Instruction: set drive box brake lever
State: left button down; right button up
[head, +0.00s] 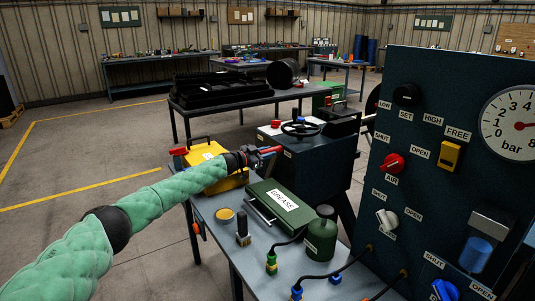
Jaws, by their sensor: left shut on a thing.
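The drive box (312,172) is a dark blue cabinet behind the small bench, with a black handwheel (302,129) and a small red knob on its top. My left arm reaches in from the left over the bench. My left gripper (262,154) is at the left side of the box, shut on a red-ended lever (271,149), which looks like the brake lever. The fingers and the lever's lower part are small and partly hidden, so its exact angle is hard to tell. My right gripper is not in view.
The bench holds a yellow case (203,157), a green GREASE box (280,203), a green can (320,235), a yellow tin (225,215) and cables with connectors. A dark control panel (450,170) with knobs and a gauge stands close at right. Open floor lies at left.

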pick_arm(q)
jog(key=shift+w+r, duration=0.1)
pick_arm(e)
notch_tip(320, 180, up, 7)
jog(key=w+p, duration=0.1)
jog(key=p, duration=0.1)
pick_arm(q)
jog(key=w+a+r+n+b, duration=0.1)
jog(key=w+a+n+b, duration=0.4)
jog(key=w+b, duration=0.2)
jog(key=shift+w+a+r+n, duration=0.3)
jog(key=shift+a+n, duration=0.05)
jog(key=shift+n, duration=0.05)
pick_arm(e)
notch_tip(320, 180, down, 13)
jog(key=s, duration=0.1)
pick_arm(q)
jog(key=c, duration=1.1)
grip_release()
jog(key=shift+c, duration=0.2)
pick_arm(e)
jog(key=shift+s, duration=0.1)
pick_arm(q)
jog(key=shift+s+a, duration=0.1)
jog(key=shift+a, duration=0.05)
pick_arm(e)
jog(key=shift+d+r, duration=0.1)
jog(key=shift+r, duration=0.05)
